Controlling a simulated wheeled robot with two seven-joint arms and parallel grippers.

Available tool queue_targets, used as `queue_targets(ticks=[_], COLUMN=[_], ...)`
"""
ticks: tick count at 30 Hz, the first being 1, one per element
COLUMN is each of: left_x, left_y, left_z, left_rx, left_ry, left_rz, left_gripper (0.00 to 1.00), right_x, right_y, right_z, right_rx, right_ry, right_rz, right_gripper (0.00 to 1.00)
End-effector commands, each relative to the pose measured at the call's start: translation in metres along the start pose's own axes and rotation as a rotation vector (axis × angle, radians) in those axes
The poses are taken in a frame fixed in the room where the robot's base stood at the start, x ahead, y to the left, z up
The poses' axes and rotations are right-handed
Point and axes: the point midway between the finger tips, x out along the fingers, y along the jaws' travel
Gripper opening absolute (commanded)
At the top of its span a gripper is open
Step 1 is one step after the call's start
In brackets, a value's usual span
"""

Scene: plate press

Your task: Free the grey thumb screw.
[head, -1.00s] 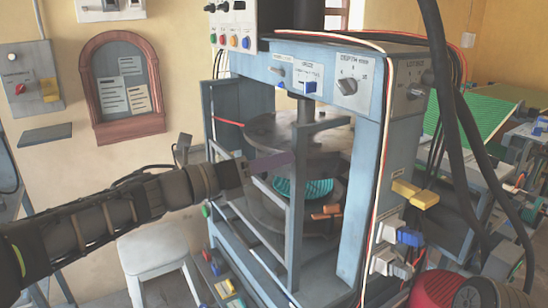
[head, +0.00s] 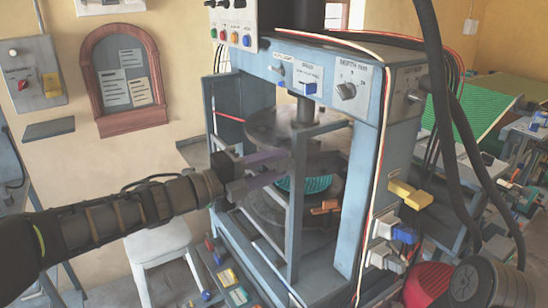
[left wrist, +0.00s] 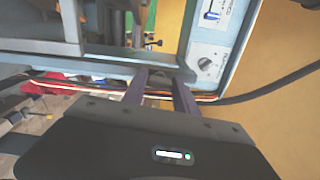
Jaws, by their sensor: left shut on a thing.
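My left gripper (head: 285,168) reaches in from the left, its two purple fingers apart and their tips at the upright of the press's grey guard frame (head: 296,215). In the left wrist view the fingertips (left wrist: 163,74) meet a grey bar of this frame (left wrist: 110,52). The gripper is shut on part of the frame, though the tips' exact contact is hard to see. I cannot make out the grey thumb screw for certain. A teal ribbed part (head: 315,184) sits inside the press behind the frame. My right gripper is not in view.
The blue-grey press (head: 375,180) stands around the frame, with dark plates (head: 265,120) inside. A white stool (head: 165,245) is below my left arm. Thick dark hoses (head: 445,110) hang at the right. A yellow block (head: 410,193) sticks out from the press's right side.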

Motion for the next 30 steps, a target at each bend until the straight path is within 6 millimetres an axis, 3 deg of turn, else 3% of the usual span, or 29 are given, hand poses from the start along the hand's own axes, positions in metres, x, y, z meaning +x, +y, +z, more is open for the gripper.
queue_targets(ticks=[30], left_x=[0.000], left_y=[-0.001], left_z=[0.000], left_rx=[-0.967], left_ry=[-0.002], left_rz=[0.002], left_gripper=[0.00], right_x=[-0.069], right_y=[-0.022], right_z=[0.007], right_rx=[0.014], right_ry=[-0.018], right_rz=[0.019], right_gripper=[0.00])
